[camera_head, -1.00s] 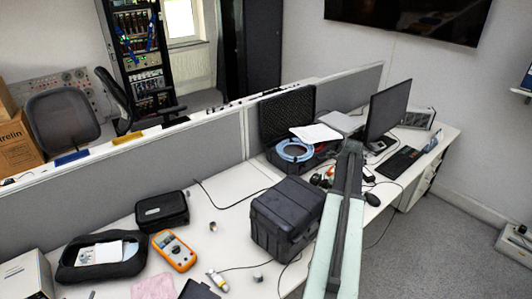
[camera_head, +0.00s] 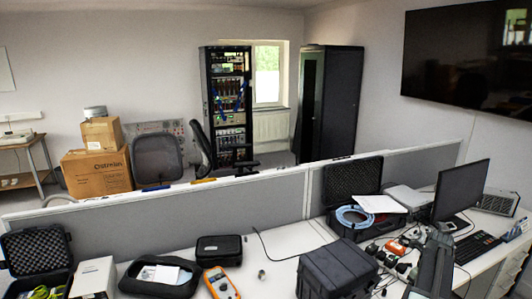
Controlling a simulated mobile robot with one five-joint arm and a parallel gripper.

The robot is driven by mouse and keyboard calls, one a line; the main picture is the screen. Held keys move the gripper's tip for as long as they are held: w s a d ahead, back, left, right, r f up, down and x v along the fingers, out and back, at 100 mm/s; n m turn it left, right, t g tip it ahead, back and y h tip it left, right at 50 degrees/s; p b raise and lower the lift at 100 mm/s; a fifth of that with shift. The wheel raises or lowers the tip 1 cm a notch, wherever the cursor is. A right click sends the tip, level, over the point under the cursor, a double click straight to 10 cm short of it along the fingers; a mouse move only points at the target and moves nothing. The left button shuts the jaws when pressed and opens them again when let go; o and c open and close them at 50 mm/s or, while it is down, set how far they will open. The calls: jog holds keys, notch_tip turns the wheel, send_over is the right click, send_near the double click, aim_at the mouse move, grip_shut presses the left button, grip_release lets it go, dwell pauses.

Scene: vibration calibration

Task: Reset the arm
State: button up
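My arm (camera_head: 432,268) shows at the bottom right of the head view, as a dark and pale link in front of the desk. Its lower part is cut off by the picture edge. My gripper cannot be made out in this view, so its fingers and anything in them are not seen.
The desk holds a black case (camera_head: 338,270), an orange multimeter (camera_head: 220,284), a black pouch (camera_head: 218,250), a blue cable coil (camera_head: 354,216), a monitor (camera_head: 461,191) and a keyboard (camera_head: 472,246). A grey partition (camera_head: 250,205) runs behind it.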

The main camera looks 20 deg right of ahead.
jog(key=w+a+n, duration=0.5)
jog(key=a+n, duration=0.1)
jog(key=a, duration=0.4)
jog(key=w+a+n, duration=0.6)
jog(key=a, duration=0.3)
jog(key=w+a+n, duration=0.5)
jog(key=a, duration=0.5)
jog(key=a+f+n+b, duration=0.1)
jog(key=a+n, duration=0.8)
jog(key=a, duration=0.5)
jog(key=s+a+f+n+g+b, duration=0.1)
jog(key=a+n, duration=0.8)
jog(key=a, duration=0.6)
jog(key=shift+s+f+b, duration=0.3)
jog(key=shift+f, duration=0.1)
